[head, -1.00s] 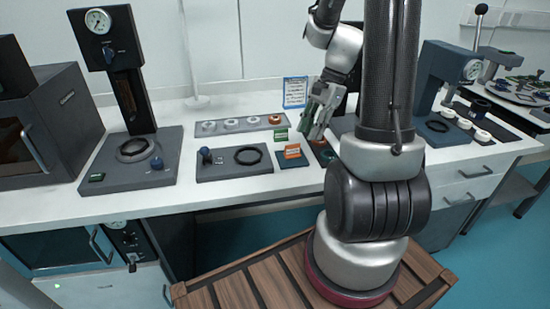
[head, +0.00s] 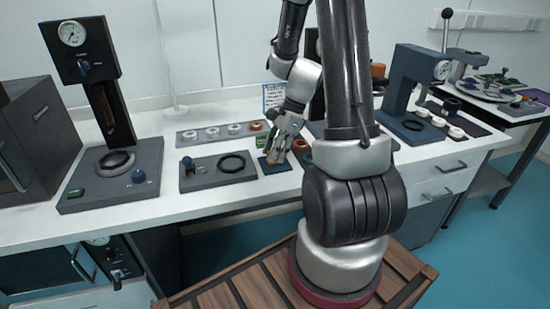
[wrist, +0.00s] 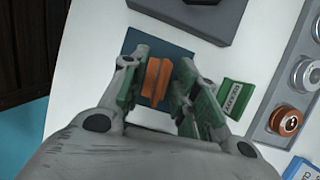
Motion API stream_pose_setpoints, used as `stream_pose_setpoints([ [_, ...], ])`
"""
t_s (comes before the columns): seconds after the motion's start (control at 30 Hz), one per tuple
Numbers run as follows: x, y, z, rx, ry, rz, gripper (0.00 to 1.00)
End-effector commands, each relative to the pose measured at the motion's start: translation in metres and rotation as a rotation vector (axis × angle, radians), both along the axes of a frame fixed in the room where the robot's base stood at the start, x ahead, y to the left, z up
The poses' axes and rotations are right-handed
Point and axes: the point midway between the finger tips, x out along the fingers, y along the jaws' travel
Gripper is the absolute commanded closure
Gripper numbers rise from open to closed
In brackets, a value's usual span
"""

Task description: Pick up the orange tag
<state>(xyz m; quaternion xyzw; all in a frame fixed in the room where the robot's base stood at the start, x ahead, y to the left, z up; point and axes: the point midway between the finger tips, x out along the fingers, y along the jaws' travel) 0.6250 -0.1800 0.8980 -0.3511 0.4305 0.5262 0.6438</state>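The orange tag (wrist: 157,80) lies on a small dark blue mat (wrist: 174,55) on the white bench. In the wrist view it sits between the two green-padded fingers of my gripper (wrist: 160,85), which is open, with a gap visible at least on the right side. In the head view my gripper (head: 275,152) is low over the dark blue mat (head: 283,167) and hides most of the tag. A green tag (wrist: 238,98) with a label lies on the bench to the right of my gripper in the wrist view.
A grey plate with a black ring (head: 232,163) lies left of the mat. A grey strip (head: 186,138) holding several rings lies behind it, and a small sign (head: 273,96) stands further back. A gauge press (head: 72,35) stands at left, another press (head: 443,70) at right.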

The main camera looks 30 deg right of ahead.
Motion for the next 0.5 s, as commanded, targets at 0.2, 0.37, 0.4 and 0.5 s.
stream_pose_setpoints([
  [0.2, 0.0002, 0.0003, -0.0007, 0.0, -0.001, 0.0, 0.7],
  [0.37, 0.0002, 0.0002, -0.0006, 0.0, -0.001, 0.0, 0.88],
  [0.4, 0.0002, 0.0002, -0.0006, 0.0, -0.001, 0.0, 0.88],
  [0.5, 0.0001, 0.0002, -0.0006, 0.0, -0.001, 0.0, 0.88],
])
